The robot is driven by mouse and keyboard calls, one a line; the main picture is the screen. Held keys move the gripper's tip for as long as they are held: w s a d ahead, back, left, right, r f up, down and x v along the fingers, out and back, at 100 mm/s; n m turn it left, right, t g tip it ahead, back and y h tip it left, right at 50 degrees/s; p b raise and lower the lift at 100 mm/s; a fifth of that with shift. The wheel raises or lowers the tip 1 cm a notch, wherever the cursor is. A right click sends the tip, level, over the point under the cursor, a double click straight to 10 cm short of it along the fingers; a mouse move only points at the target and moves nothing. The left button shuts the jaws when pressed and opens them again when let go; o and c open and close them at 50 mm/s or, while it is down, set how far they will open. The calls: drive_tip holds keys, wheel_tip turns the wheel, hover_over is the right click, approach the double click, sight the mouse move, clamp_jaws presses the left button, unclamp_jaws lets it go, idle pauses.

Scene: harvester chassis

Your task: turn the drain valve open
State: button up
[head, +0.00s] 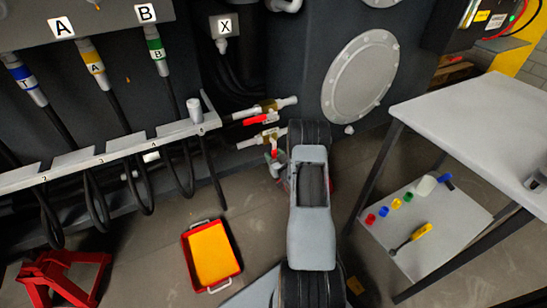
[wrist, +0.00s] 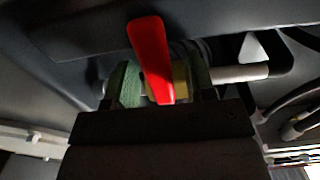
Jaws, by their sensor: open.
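In the wrist view a red lever (wrist: 153,60) stands nearly upright, tilted slightly, across a brass valve body (wrist: 181,80) on a pale pipe (wrist: 240,73). My gripper (wrist: 160,82) is open, its green-padded fingers on either side of the lever's lower part and the brass body. I cannot tell whether they touch. In the head view, two brass valves sit low on the dark chassis: an upper one with a red lever (head: 256,120) along its pipe, and a lower one (head: 266,137) with red showing below it. My arm hides part of that area, and the gripper is not clear there.
A hose rail (head: 110,148) with hanging hoses lies left of the valves. A red tray with a yellow inside (head: 212,255) and a red stand (head: 65,275) are on the floor. A grey table (head: 480,125) stands right, above a lower shelf with small parts.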

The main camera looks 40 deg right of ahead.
drive_tip(key=shift+c, duration=0.2)
clamp_jaws()
idle(0.4)
drive_tip(key=shift+w+a, duration=0.1)
